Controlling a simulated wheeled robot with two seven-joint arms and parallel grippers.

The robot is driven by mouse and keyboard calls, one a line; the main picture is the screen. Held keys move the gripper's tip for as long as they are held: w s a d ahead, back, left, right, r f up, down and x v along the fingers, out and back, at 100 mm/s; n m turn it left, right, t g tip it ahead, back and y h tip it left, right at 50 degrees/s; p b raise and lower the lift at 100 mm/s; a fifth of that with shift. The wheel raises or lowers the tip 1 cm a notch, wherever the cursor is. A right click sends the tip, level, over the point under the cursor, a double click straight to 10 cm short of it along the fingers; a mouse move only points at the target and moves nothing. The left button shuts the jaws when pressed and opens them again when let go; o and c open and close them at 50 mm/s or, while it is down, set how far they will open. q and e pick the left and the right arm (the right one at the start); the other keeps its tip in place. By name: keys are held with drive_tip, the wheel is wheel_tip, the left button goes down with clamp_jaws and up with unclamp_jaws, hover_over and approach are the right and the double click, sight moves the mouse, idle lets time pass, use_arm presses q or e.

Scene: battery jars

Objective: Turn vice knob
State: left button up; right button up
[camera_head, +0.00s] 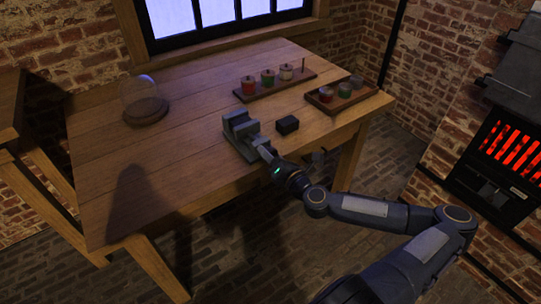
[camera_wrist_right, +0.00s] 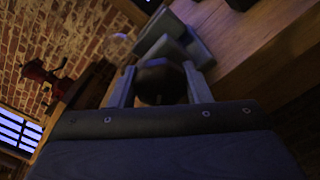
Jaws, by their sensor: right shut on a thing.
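The grey-green vice (camera_head: 241,134) stands on the wooden table near its front edge in the head view. It also shows in the right wrist view (camera_wrist_right: 182,42), beyond the fingers. The dark round vice knob (camera_wrist_right: 160,82) sits between the two fingers of my right gripper (camera_wrist_right: 160,88) in the right wrist view. My right gripper (camera_head: 268,154) is shut on the knob, at the vice's front end. In the head view the gripper hides the knob. My left gripper is not in view.
A small black block (camera_head: 287,125) lies right of the vice on the table (camera_head: 160,185). Farther back are a long tray with several jars (camera_head: 268,78) and a shorter tray of jars (camera_head: 344,90). A glass dome (camera_head: 143,98) stands at left. The table's left front is clear.

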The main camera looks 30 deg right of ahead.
drive_tip(key=m, duration=0.3)
drive_tip(key=shift+m, duration=0.4)
drive_tip(key=shift+m+p, duration=1)
drive_tip(key=shift+m, duration=0.9)
drive_tip(key=shift+f, duration=0.1)
drive_tip(key=o, duration=1)
drive_tip(key=s, duration=0.7)
drive_tip(key=shift+s+d, duration=0.25)
drive_tip(key=shift+s, duration=0.15)
